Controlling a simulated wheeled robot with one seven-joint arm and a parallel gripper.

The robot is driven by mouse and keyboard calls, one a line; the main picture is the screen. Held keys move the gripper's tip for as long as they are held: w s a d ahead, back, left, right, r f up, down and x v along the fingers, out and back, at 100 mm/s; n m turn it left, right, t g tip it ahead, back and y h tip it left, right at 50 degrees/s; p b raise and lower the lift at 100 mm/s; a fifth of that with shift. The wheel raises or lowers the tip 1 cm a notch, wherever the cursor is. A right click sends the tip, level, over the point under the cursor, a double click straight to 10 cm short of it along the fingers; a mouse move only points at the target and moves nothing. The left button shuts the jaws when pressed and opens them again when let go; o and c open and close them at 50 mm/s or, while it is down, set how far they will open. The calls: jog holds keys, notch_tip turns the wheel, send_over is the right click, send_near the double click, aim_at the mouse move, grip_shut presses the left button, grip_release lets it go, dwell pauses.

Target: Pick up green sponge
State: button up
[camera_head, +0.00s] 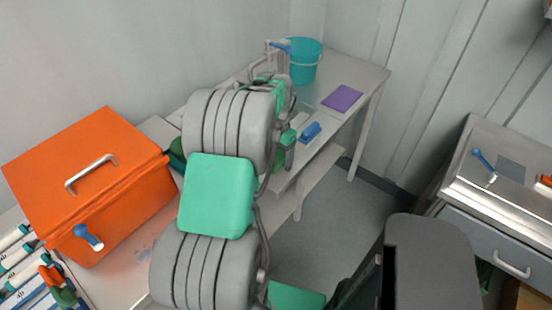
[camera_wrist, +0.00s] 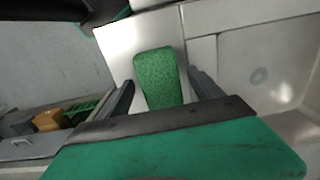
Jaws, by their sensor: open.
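The green sponge (camera_wrist: 158,78) shows in the wrist view as an upright-looking rounded block on a pale surface (camera_wrist: 118,45). My gripper (camera_wrist: 161,84) is open, with one dark finger to the left of the sponge and one to the right. Gaps show between the fingers and the sponge; I cannot tell how far above the surface the fingertips are. In the head view my arm hides much of the gripper area, and I cannot clearly make out the sponge there.
A sink basin with a drain (camera_wrist: 259,76) lies right of the sponge. In the head view, a blue brush (camera_head: 310,132), a purple cloth (camera_head: 342,98) and a teal bucket (camera_head: 305,62) are on the counter. A large orange box (camera_head: 90,190) stands left of my arm.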

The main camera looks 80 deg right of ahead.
aim_at(276, 156)
jog(key=c, duration=1.4)
jog(key=shift+r, duration=0.15)
jog(key=shift+r, duration=0.3)
notch_tip(276, 156, up, 2)
jog(key=shift+r, duration=0.25)
jog(key=s+a+r+b, duration=0.3)
jog(key=s+a+r, duration=0.5)
jog(key=s, duration=0.3)
jog(key=shift+a+r, duration=0.35)
jog(key=shift+r, duration=0.55)
